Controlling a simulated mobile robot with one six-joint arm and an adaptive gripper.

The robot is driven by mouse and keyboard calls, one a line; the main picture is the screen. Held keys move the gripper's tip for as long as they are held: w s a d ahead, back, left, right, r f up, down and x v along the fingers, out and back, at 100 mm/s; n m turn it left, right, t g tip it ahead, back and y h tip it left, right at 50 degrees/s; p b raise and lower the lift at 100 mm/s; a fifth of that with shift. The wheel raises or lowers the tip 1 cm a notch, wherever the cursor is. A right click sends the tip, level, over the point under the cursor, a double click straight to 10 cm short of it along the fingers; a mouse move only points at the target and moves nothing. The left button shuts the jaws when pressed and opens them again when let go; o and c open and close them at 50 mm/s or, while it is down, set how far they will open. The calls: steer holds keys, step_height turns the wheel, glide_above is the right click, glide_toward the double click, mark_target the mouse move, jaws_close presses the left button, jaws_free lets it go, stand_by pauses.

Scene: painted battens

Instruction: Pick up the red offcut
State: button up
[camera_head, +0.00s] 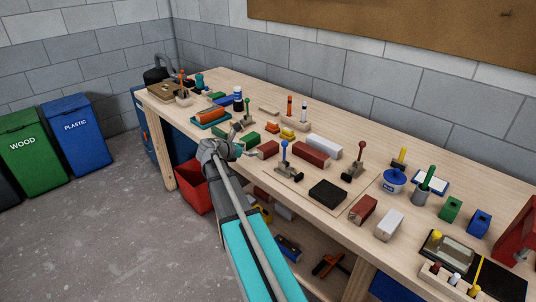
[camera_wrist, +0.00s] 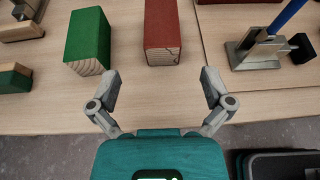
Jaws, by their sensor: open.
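A short red block (camera_head: 268,149) lies on the workbench just beyond my gripper. In the wrist view the red block (camera_wrist: 161,28) shows its painted top and a bare, cracked wood end facing me. My gripper (camera_wrist: 161,82) is open and empty, its two fingers spread either side of the block's line, short of its near end. In the head view my gripper (camera_head: 243,154) is at the bench's front edge. A longer red batten (camera_head: 311,155) and another short red block (camera_head: 363,209) lie farther right; which red piece counts as the offcut is not certain.
A green block (camera_wrist: 88,38) lies close left of the red one. A clamp with a blue handle (camera_wrist: 262,45) stands to the right, also in the head view (camera_head: 284,160). Bare bench top lies between the red block and my fingers.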

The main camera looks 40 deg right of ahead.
mark_target(262, 148)
steer(key=shift+d+f, duration=0.2)
steer(key=shift+d, duration=0.4)
steer(key=shift+b+x, duration=1.15)
steer(key=shift+x, duration=1.45)
steer(key=c, duration=1.2)
